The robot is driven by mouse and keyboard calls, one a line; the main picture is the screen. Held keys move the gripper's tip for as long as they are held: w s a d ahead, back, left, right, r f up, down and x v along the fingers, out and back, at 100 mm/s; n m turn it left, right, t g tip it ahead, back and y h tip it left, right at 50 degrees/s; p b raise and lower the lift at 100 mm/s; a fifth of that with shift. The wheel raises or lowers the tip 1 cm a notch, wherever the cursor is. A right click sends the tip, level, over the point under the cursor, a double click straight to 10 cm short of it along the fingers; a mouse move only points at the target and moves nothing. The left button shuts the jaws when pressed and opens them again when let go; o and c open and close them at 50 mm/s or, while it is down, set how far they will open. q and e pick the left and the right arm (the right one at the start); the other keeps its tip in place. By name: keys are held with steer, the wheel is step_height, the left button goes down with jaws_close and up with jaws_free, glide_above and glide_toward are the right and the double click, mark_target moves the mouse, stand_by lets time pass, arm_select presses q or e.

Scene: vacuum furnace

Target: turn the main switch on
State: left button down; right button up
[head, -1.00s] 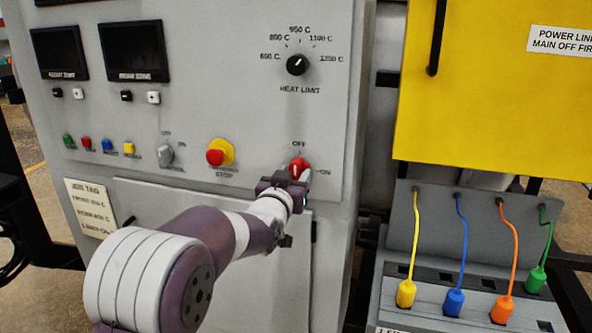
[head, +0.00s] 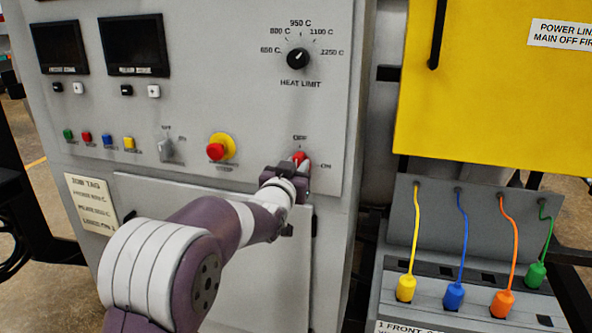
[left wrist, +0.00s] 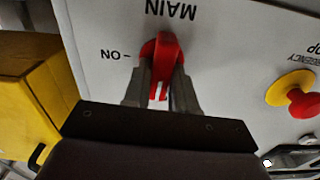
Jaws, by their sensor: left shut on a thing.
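The main switch is a red rotary handle (head: 299,157) low on the right of the grey control panel, with OFF printed above it and ON to its right. My left gripper (head: 298,170) is at the switch and partly covers it. In the left wrist view, the left gripper (left wrist: 161,82) has its two fingers on either side of the red handle (left wrist: 161,50), shut on it. That view is upside down. The handle's white mark points towards the gripper body, away from the MAIN label. OFF is hidden there. My right gripper is not in view.
A red and yellow stop button (head: 218,148) sits left of the switch. The heat limit knob (head: 298,59) is above. A yellow door (head: 480,90) and a grey box with several coloured plugs (head: 430,300) stand at the right.

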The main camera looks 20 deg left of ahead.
arm_select(q)
steer(key=m+b, duration=0.3)
steer(key=shift+d+f, duration=0.1)
steer(key=shift+f, duration=0.25)
steer(key=m+b, duration=0.2)
steer(key=shift+d+m, duration=0.1)
steer(key=shift+m, duration=0.2)
steer(key=m+b, duration=0.7)
steer(key=shift+d+f, duration=0.15)
steer(key=shift+f, duration=0.05)
steer(key=m+b, duration=0.2)
steer(key=shift+m, duration=0.3)
steer(key=shift+m+b, duration=0.75)
steer(key=shift+m, duration=0.25)
steer(key=shift+r, duration=0.1)
steer(key=c, duration=1)
jaws_free()
